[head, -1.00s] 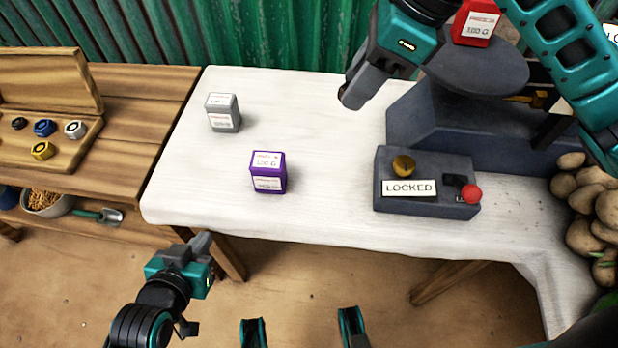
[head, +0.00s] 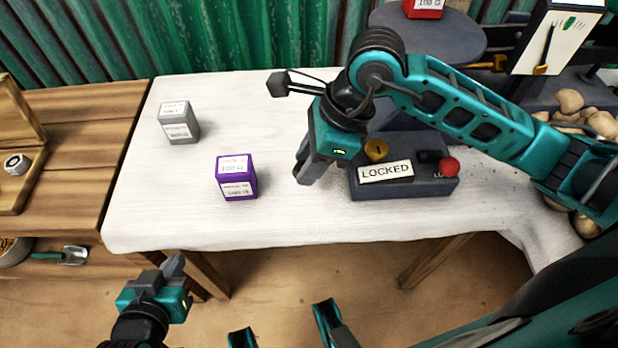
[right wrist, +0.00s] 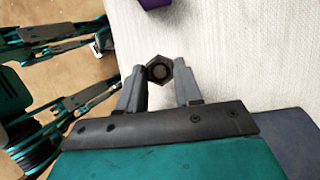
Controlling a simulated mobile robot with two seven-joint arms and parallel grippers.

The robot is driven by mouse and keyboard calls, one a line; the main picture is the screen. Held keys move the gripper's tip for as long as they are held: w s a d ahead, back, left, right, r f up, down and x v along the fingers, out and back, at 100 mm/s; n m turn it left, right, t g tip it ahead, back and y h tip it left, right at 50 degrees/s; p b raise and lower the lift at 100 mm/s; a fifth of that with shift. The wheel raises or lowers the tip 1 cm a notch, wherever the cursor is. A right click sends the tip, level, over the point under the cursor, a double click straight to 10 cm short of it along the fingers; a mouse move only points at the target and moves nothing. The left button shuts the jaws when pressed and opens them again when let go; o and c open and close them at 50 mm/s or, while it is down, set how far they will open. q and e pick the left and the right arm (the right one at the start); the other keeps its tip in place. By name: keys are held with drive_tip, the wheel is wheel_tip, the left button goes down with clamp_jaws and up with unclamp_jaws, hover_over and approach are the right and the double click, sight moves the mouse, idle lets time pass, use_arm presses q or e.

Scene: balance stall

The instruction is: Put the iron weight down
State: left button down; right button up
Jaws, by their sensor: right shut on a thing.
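The iron weight is a small dark hexagonal piece (right wrist: 159,70) between the fingertips of my right gripper in the right wrist view. My right gripper (head: 302,172) is shut on it, over the white table (head: 270,222), just left of the control box marked LOCKED. In the head view the weight is mostly hidden by the fingers. I cannot tell whether it touches the tabletop. My left gripper (head: 174,264) is low at the left, in front of the table's near edge and away from the weight. Its finger opening does not show clearly.
A purple box (head: 237,178) and a grey box (head: 178,123) stand left on the table. The control box (head: 410,190) has a brass knob and red button. Behind it, a red box (head: 424,8) sits on a round dark platform (head: 425,38). Potatoes lie at right.

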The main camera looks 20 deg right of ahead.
sight(309, 190)
drive_tip(key=shift+f+b, duration=0.4)
drive_tip(key=shift+f, duration=2)
drive_tip(key=shift+f, duration=0.15)
drive_tip(key=o, duration=1.1)
drive_tip(key=shift+r, duration=0.3)
drive_tip(key=p+v, duration=0.2)
drive_tip(key=v, duration=0.9)
drive_tip(key=shift+s+d+r, duration=0.1)
drive_tip(key=shift+d+r, duration=0.05)
drive_tip(key=shift+r, duration=0.2)
